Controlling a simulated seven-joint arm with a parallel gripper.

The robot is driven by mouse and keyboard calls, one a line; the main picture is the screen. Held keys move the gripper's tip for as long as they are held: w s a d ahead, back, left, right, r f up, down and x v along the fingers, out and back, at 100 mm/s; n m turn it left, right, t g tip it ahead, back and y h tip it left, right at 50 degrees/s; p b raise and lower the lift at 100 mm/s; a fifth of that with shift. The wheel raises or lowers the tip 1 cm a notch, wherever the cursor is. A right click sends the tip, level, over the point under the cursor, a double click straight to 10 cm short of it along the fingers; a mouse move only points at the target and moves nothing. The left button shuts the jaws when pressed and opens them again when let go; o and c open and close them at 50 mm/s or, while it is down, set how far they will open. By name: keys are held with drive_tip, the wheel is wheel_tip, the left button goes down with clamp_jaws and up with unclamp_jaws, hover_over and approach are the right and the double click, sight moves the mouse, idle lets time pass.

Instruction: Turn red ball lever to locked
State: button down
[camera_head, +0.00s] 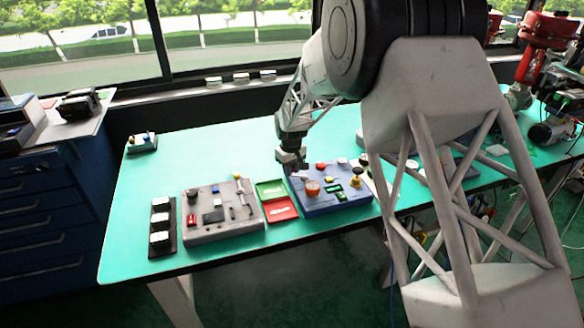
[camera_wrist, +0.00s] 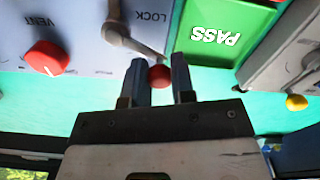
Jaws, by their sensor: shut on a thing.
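The red ball (camera_wrist: 159,76) sits at the end of a grey lever (camera_wrist: 140,45) in the wrist view. The lever runs from its pivot at the top toward the lower right, over the panel's edge. My gripper (camera_wrist: 159,80) is shut on the red ball, with one finger on each side. The printed word LOCK (camera_wrist: 151,16) is above the lever, and VENT (camera_wrist: 47,23) is to its left. In the head view my gripper (camera_head: 291,163) is at the back left corner of the blue panel (camera_head: 345,200); the ball cannot be made out there.
A red knob (camera_wrist: 46,58) is left of the lever. A green PASS tray (camera_wrist: 215,50) is close on the right, beside a grey panel (camera_wrist: 285,45) with a yellow ball (camera_wrist: 296,103). In the head view a black strip with white blocks (camera_head: 160,222) is far left on the teal table (camera_head: 215,150).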

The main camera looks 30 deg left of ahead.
drive_tip(key=shift+s+d+r+n, duration=0.1)
drive_tip(key=shift+s+n, duration=0.2)
drive_tip(key=shift+n, duration=0.4)
drive_tip(key=c, duration=1)
unclamp_jaws()
drive_tip(key=shift+o, duration=0.2)
drive_tip(key=shift+r, duration=0.1)
drive_tip(key=shift+r, duration=3.75)
drive_tip(key=shift+d, duration=0.1)
